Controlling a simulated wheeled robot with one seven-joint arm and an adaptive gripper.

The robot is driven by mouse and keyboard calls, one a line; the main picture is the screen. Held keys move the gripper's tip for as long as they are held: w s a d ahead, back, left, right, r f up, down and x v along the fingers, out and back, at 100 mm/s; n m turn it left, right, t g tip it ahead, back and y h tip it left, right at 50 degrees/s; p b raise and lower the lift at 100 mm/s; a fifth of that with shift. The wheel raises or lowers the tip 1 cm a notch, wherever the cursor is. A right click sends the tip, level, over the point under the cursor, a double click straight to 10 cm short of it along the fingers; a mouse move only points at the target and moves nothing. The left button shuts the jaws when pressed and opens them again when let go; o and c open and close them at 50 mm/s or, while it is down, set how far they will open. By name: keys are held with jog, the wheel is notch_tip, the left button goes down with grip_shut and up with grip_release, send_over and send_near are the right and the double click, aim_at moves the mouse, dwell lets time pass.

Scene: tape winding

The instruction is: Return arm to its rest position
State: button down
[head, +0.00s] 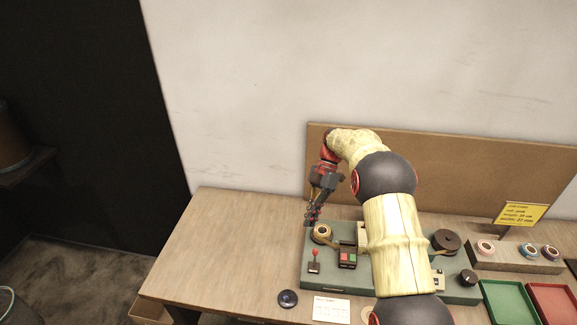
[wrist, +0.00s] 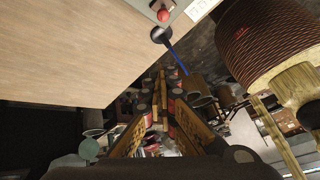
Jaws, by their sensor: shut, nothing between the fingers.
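My arm, pale yellow with dark round joints, reaches from the lower right over the winding machine in the head view. My gripper (head: 313,212) hangs at the machine's left rear corner, pointing down, shut and empty. In the wrist view the fingers of my gripper (wrist: 160,88) converge with nothing held between them. The green winding machine (head: 333,284) stands on the table, partly hidden by my arm. It carries a tan tape roll (head: 321,232) at left, a dark reel (head: 446,240) at right, a red-knobbed lever (head: 315,258) and a button box (head: 348,259).
A brown backboard (head: 470,175) stands behind the machine. A rack (head: 510,263) with tape rolls, a green tray (head: 505,302) and a red tray (head: 553,303) are at right. A black disc (head: 287,298) and white card (head: 331,309) lie in front. The table's left side (head: 225,245) is clear.

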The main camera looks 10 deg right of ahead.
notch_tip(320, 180, down, 5)
jog(key=s+d+m, duration=0.1)
jog(key=m, duration=0.8)
jog(key=s+r+m+t+h+b, duration=0.1)
jog(key=s+r+m+t+b, duration=0.1)
jog(key=s+r, duration=0.4)
jog(key=s+r+m+t+h+b, duration=0.2)
jog(key=s+r+m+t, duration=0.3)
jog(key=s, duration=1.1)
jog(key=s+r+m+t+h+b, duration=0.1)
jog(key=s+r+m+t+b, duration=0.2)
jog(key=s+r+m, duration=0.3)
jog(key=shift+s+a+r+m+t+h, duration=0.4)
jog(key=shift+s+r+t, duration=0.15)
jog(key=shift+s, duration=2.1)
